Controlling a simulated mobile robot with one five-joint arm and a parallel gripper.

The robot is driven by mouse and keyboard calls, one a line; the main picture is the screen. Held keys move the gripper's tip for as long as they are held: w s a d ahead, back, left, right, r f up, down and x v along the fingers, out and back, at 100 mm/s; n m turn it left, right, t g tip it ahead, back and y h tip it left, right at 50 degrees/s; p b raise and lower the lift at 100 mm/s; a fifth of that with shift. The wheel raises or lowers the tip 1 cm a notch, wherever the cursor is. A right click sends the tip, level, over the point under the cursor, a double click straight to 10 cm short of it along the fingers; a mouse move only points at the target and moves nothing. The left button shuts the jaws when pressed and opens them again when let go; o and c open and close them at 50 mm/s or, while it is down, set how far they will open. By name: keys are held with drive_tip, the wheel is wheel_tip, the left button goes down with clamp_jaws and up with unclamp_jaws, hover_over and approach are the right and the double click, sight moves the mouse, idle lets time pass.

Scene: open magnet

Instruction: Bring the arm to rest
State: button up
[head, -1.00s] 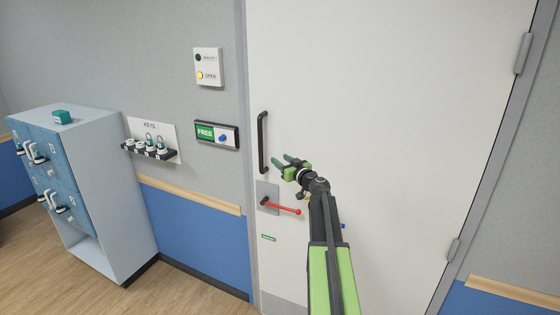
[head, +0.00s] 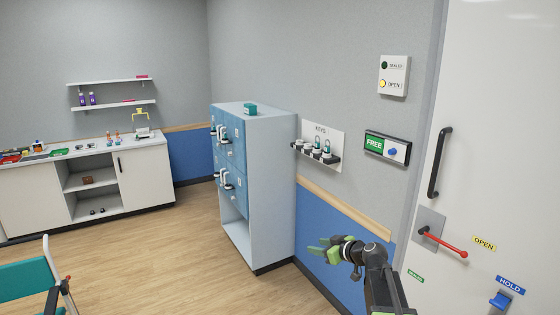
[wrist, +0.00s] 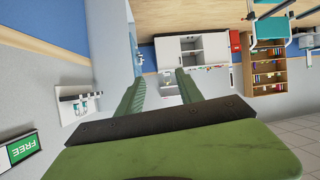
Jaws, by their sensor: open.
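My gripper (head: 318,248) shows at the lower right of the head view, with green fingers pointing left. It is in front of the blue lower wall, left of the white door (head: 480,130). Its two fingers are apart with nothing between them, as the wrist view (wrist: 158,92) also shows. The arm rises from the bottom edge of the head view, bent at the wrist, and touches nothing that I can see.
The door has a black handle (head: 440,162) and a red lever (head: 445,242). A key rack (head: 317,153), a FREE sign (head: 387,147) and a blue locker (head: 270,180) stand left of it. A counter (head: 140,180) is farther left. The wooden floor between is clear.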

drive_tip(key=s+a+f+g+h+b, duration=0.1)
drive_tip(key=s+a+f+g, duration=0.1)
drive_tip(key=s+a+f, duration=0.3)
drive_tip(key=s+a+f+g+b, duration=0.2)
drive_tip(key=s+f+g, duration=0.1)
drive_tip(key=s+f, duration=0.3)
drive_tip(key=s+d+f+m+g+h, duration=0.2)
drive_tip(key=s+d+f+m+h, duration=0.1)
drive_tip(key=s, duration=0.4)
drive_tip(key=s+d+f+m+g+h, duration=0.3)
drive_tip(key=s+d+f+m, duration=0.1)
drive_tip(key=s+d, duration=0.3)
drive_tip(key=shift+s+m+g+h, duration=0.3)
drive_tip(key=shift+s+m, duration=0.4)
